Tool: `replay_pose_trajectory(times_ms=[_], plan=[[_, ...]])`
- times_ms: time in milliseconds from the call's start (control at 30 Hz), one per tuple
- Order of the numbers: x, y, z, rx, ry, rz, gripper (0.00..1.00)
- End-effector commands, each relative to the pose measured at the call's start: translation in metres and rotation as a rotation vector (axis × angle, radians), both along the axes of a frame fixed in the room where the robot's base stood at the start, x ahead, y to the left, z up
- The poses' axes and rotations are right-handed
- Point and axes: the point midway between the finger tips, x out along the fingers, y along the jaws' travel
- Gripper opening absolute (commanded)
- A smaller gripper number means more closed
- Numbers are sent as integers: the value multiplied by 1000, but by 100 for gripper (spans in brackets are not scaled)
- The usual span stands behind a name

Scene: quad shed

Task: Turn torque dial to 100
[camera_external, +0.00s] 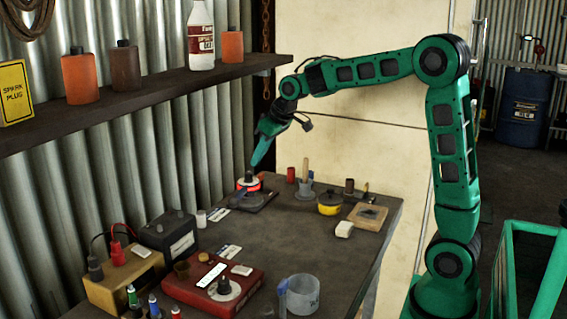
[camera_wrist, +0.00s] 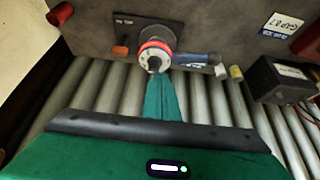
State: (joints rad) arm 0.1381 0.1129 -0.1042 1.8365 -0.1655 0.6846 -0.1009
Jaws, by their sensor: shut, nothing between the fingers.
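A round dial with a glowing red ring (camera_wrist: 155,47) and a pale face shows near the top middle of the wrist view. It sits on a dark base plate (camera_external: 262,203) at the table's far left edge, and the dial (camera_external: 243,184) also shows in the external view. Its numbers are too small to read. My gripper (camera_external: 253,166) points down at the dial from above, fingers shut with nothing held. In the wrist view my fingertips (camera_wrist: 160,76) are at or very near the dial's central knob. I cannot tell whether they touch it.
A dark-handled tool (camera_wrist: 196,59) lies beside the dial. A red box with a knob (camera_external: 176,292), a black meter box (camera_external: 166,234) and a clear jug (camera_external: 303,294) stand nearer. A shelf (camera_external: 150,93) with bottles overhangs the left. The table's middle is clear.

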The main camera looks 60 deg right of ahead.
Motion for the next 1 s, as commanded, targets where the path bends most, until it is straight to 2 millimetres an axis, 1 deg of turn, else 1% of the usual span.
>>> replay_pose_trajectory(times_ms=[33,133,467,700,867,1000], plan=[[0,0,5,0,-2,0,0],[0,0,11,0,0,-1,0],[0,-1,13,0,0,-1,0],[4,-19,21,0,1,-1,0],[4,-18,12,1,3,0,0],[4,-18,-3,1,3,0,0]])
